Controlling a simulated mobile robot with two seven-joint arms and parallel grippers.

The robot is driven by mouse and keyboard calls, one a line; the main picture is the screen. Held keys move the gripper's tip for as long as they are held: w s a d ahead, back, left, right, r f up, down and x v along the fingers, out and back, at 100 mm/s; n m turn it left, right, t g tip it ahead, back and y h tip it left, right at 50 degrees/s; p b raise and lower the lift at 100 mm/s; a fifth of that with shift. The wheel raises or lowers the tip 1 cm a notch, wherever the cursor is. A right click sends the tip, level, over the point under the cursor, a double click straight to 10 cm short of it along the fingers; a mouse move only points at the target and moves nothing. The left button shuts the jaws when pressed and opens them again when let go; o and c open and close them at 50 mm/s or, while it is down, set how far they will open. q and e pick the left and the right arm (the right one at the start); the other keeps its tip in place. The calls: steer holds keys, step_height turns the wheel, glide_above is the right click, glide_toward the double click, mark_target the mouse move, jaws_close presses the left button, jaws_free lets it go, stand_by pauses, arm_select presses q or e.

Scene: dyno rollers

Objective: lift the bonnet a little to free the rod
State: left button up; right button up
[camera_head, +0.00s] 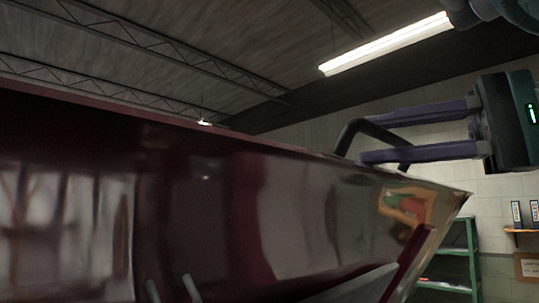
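The bonnet (270,200), a glossy dark maroon panel, fills the left and lower middle and slopes down to a corner at the right. A black tubular handle (346,138) stands at its upper edge. My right gripper (362,138) comes in from the right with two purple fingers. They are spread apart, one above the other, around the handle; I cannot tell whether they touch it. Two thin grey stick-like shapes (190,289) show at the bottom edge; I cannot tell whether either is the rod or a reflection. My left gripper is not in view.
A green shelf rack (458,252) stands behind the bonnet's right corner. A small orange shelf (522,231) with blue-and-white items and a cardboard box (527,266) are at the far right. A bright ceiling lamp (385,44) hangs above, with open air below it.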

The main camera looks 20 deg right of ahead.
jaws_close()
stand_by(1.5)
